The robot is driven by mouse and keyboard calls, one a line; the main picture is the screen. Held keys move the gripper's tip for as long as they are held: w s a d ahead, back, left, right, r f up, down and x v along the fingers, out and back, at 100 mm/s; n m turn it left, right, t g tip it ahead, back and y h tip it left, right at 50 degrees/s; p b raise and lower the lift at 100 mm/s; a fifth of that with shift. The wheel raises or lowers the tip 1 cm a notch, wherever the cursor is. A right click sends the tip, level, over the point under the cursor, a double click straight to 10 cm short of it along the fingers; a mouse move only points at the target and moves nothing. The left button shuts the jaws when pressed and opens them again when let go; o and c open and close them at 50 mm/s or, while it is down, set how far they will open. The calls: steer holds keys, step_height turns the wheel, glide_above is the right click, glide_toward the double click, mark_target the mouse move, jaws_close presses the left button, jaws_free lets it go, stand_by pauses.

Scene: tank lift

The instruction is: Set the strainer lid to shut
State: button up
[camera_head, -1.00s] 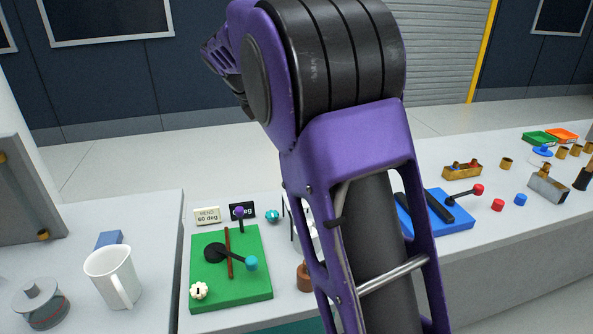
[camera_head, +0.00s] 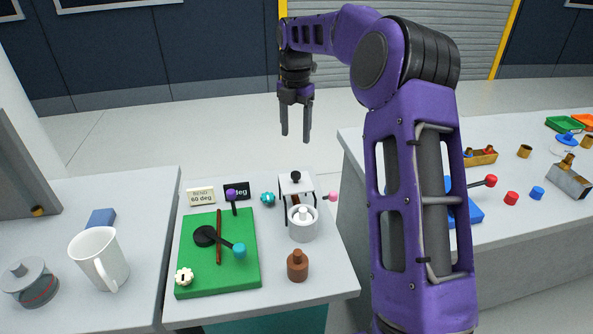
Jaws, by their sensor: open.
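No part is labelled as a strainer. A squat grey round vessel (camera_head: 29,284) with a knobbed top and a red ring stands at the far left; it may be the strainer, but I cannot tell how its lid sits. A white round pot (camera_head: 302,226) with a knob on top stands under a small press-like frame (camera_head: 296,186) on the middle table. My gripper (camera_head: 296,138) is open and empty, pointing down. It appears beyond the back edge of the middle table, high above the floor, apart from both.
A white mug (camera_head: 100,258) and blue block (camera_head: 102,218) stand near the grey vessel. A green board (camera_head: 218,275) with levers and a brown bottle-like piece (camera_head: 297,265) are on the middle table. The right table (camera_head: 520,245) holds several small parts. A grey panel rises at the left edge.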

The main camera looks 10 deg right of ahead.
mark_target(296, 173)
step_height(296, 173, down, 13)
steer(key=shift+r+b, duration=0.2)
steer(key=shift+b, duration=0.45)
jaws_close()
stand_by(1.0)
